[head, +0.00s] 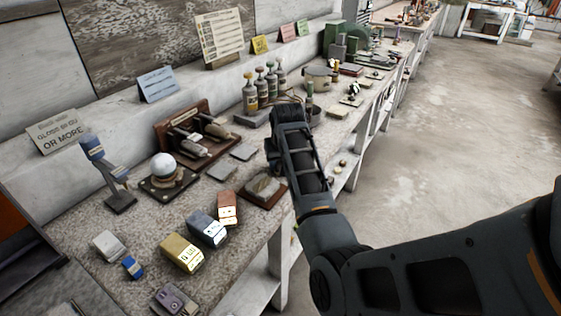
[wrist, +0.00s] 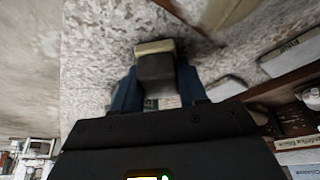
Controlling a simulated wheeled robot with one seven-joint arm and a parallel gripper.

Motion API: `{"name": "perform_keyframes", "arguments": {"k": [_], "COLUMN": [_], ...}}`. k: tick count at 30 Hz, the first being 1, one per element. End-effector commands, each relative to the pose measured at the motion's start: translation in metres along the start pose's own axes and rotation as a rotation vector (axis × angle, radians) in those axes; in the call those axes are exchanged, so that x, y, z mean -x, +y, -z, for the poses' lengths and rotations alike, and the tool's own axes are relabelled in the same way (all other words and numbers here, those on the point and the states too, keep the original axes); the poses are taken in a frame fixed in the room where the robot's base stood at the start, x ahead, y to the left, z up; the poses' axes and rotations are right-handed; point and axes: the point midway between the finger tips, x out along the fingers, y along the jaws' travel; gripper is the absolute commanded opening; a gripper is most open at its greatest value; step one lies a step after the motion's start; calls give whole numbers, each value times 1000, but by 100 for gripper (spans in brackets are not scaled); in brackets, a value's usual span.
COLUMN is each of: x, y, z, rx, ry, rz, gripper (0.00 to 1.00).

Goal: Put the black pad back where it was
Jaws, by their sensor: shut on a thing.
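In the wrist view my gripper (wrist: 158,72) has its two blue fingers on either side of a dark block with a cream edge (wrist: 155,67), which looks like the black pad. The gripper is shut on it. The speckled bench top (wrist: 95,45) lies beyond the pad; I cannot tell whether the pad touches it. In the head view my arm hides the fingers and the pad.
Near my arm lie a brown-edged board (head: 264,189) and two flat grey plates (head: 243,152) (head: 222,172). Left are a white sphere on a stand (head: 164,165), a blue upright device (head: 94,150) and yellow (head: 181,252), grey (head: 207,229) and orange (head: 228,207) boxes. Bottles (head: 251,97) stand behind.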

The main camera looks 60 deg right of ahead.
Motion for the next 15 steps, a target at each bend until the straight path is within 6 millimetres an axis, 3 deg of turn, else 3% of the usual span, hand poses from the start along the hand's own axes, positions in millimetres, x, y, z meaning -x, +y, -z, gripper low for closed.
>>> {"name": "perform_keyframes", "arguments": {"k": [4, 5, 12, 15], "x": [-3, -3, -2, -2], "y": [0, 0, 0, 0], "z": [-1, -1, -1, -1], "rx": [0, 0, 0, 0], "ry": [-1, 0, 0, 0], "rz": [0, 0, 0, 0], "gripper": [18, 44, 67, 68]}}
